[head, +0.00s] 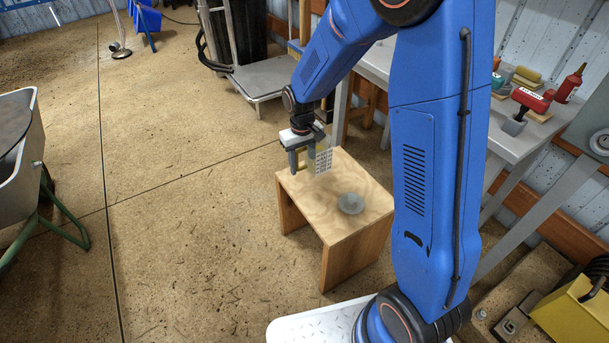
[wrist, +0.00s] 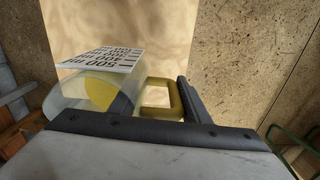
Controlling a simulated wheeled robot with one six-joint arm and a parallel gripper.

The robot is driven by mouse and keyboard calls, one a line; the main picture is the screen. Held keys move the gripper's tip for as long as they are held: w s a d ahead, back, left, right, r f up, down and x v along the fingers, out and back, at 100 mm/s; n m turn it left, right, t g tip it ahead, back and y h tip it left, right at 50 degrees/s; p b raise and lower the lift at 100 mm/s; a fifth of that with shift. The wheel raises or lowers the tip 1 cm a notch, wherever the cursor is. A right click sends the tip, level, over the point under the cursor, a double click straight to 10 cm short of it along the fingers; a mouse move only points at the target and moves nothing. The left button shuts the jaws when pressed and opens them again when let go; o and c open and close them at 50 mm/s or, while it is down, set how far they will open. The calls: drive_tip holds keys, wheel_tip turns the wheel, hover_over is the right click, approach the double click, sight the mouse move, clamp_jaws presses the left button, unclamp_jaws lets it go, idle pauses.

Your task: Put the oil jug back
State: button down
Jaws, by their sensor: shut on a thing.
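The oil jug (head: 322,159) is a clear jug with a printed scale panel and yellow contents. My gripper (head: 303,158) is shut on it and holds it over the back left part of a small wooden stool (head: 375,192). In the wrist view, the jug (wrist: 72,95) lies left of the dark finger, with its yellow handle (wrist: 146,109) beside that finger. The exact grip on the handle is partly hidden. A grey round disc (head: 351,203) lies on the stool top, to the right of and nearer than the jug. Whether the jug touches the stool cannot be told.
A workbench (head: 512,140) with a red bottle (head: 569,86) and other items stands at the right. A wheelbarrow (head: 18,150) is at the left edge, and a grey platform trolley (head: 265,78) stands behind. The floor left of the stool is clear.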

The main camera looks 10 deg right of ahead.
sight(302, 149)
drive_tip(key=shift+f, duration=2.65)
drive_tip(key=shift+f, duration=0.1)
drive_tip(key=c, duration=1)
unclamp_jaws()
wheel_tip(302, 149, up, 11)
drive_tip(key=shift+f, duration=0.1)
drive_tip(key=shift+r, duration=0.75)
